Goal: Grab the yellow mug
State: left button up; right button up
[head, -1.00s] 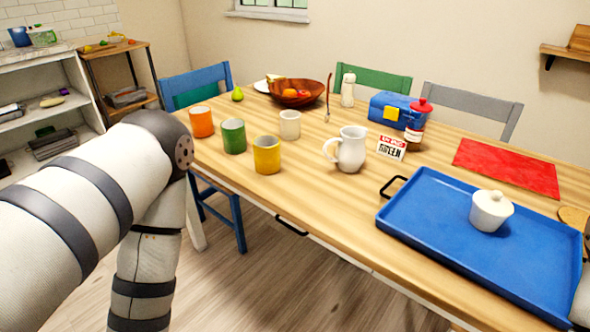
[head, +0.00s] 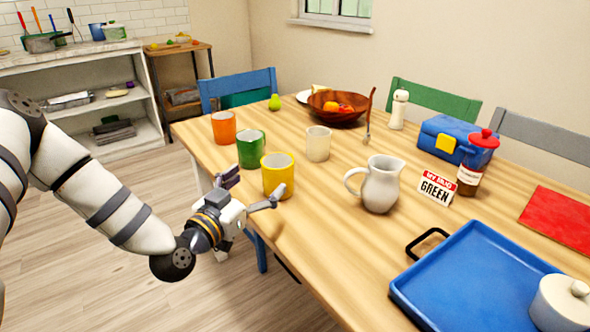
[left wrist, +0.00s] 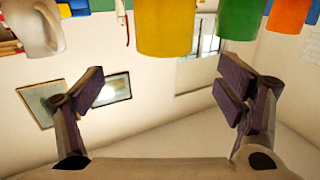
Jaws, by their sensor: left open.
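The yellow mug (head: 278,175) stands upright near the table's left edge in the head view. It also shows at the top of the left wrist view (left wrist: 164,27), where the picture is upside down. My left gripper (head: 252,188) is open at the table edge, just in front of the mug, with its fingers spread toward it. In the left wrist view the gap between the fingers (left wrist: 160,88) is empty, and the mug is centred beyond it. My right gripper is out of view.
A green mug (head: 251,148), an orange mug (head: 223,127) and a white cup (head: 318,143) stand close behind the yellow mug. A white pitcher (head: 380,186) stands to its right. A blue tray (head: 462,275) lies at the right front of the table (head: 335,245).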

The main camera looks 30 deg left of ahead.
aim_at(278, 160)
pick_arm(q)
jog(key=w, duration=0.2)
jog(key=shift+w+b, duration=0.3)
jog(key=shift+b, duration=0.05)
jog(key=w, duration=0.2)
jog(key=w+b, duration=0.1)
jog(key=w, duration=0.1)
jog(key=w+a, duration=0.1)
jog(key=w, duration=0.1)
jog(key=shift+w+f, duration=0.25)
jog(key=shift+w, duration=0.1)
jog(key=shift+w+r, duration=0.15)
jog(key=shift+w, duration=0.35)
jog(key=shift+r, duration=0.1)
jog(key=c, duration=2)
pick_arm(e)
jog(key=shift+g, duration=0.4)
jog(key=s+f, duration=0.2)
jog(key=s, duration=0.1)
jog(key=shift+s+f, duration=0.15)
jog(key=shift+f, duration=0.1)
